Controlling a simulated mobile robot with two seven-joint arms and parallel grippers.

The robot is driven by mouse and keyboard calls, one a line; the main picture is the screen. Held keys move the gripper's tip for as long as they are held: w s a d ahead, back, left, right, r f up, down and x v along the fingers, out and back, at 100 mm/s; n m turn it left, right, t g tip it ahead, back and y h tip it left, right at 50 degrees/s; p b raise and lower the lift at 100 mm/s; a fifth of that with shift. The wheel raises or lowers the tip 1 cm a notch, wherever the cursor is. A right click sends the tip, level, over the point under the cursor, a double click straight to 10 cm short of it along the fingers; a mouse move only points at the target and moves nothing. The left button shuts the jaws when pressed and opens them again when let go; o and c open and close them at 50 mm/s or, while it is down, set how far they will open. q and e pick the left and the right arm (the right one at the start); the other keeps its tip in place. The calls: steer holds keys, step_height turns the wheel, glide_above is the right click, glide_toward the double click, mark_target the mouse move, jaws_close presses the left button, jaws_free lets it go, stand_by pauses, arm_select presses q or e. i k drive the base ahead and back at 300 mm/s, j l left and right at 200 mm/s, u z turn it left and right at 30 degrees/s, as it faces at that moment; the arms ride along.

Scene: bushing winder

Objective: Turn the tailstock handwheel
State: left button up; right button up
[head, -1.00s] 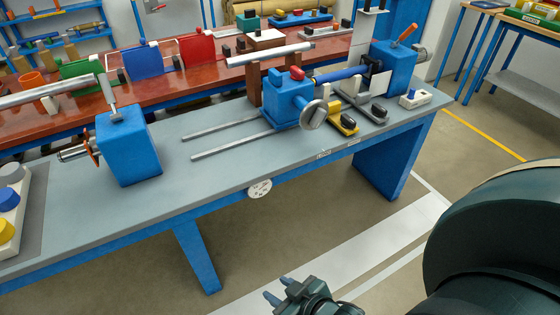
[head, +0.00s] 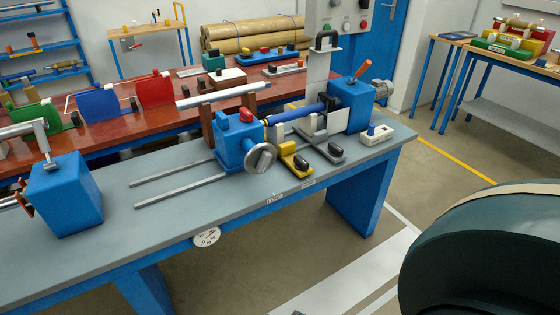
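The blue tailstock block (head: 234,142) sits at the right end of two grey rails on the bench. Its silver round handwheel (head: 260,158) is on the side facing me, unobstructed and apart from any gripper. A red knob and a blue piece stand on the block's top. A blue shaft (head: 296,112) runs from the block toward another blue machine block (head: 350,104) with an orange-handled lever. My dark arm fills the lower right.
The grey bench top (head: 110,222) has free room around the rails (head: 180,187). Yellow (head: 291,158) and dark pedal-like pieces lie right of the handwheel. Another blue block (head: 65,195) stands at left. A red-brown table (head: 120,128) is behind. The floor in front is clear.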

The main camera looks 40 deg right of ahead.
mark_target(261, 158)
steer(key=l, duration=0.45)
steer(key=k+l+u, duration=0.15)
steer(key=l, duration=0.7)
steer(key=k+l+u, duration=0.15)
steer(key=l, duration=0.3)
steer(key=k+l, duration=0.1)
steer(key=l, duration=0.35)
steer(key=u, duration=0.05)
